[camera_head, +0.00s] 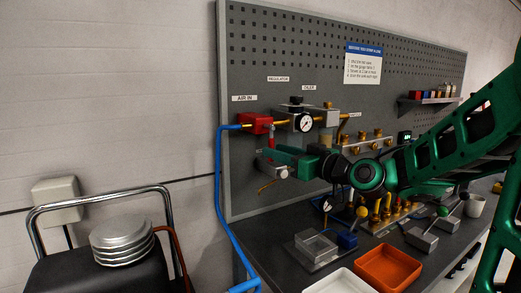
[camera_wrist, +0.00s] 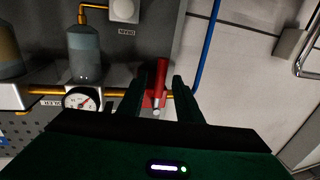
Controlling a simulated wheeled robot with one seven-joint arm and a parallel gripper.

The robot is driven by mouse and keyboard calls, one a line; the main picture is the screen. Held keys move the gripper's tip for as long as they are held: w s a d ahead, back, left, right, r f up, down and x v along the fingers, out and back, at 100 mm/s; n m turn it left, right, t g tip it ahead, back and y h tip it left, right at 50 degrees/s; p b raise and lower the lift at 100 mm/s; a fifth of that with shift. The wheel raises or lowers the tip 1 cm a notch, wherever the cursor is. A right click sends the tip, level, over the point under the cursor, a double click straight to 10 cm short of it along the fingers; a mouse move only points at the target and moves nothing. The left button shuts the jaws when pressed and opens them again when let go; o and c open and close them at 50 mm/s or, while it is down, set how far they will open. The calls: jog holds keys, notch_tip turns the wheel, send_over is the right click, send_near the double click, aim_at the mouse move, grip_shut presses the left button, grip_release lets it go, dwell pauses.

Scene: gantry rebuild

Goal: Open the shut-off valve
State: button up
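The shut-off valve is a red block (camera_head: 257,122) under the AIR IN label at the board's left. Its red handle (camera_head: 271,141) hangs down, across the line of the brass pipe. In the wrist view the handle (camera_wrist: 161,71) runs up from the valve body, with a silver bolt at its lower end. My gripper (camera_head: 272,155) is in front of the board, just below the valve block. In the wrist view my gripper (camera_wrist: 160,78) has its two fingers apart, with the red handle between them. Gaps show on both sides; I cannot tell how deep the fingers reach.
A pressure gauge (camera_head: 305,123) and regulator sit right of the valve. A blue hose (camera_head: 219,175) runs down from its left. An orange tray (camera_head: 388,268) and fittings stand on the bench below. A cart with stacked metal lids (camera_head: 122,240) is at the left.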

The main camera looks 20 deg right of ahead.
jog(key=x, duration=0.7)
jog(key=shift+a, duration=0.1)
grip_shut()
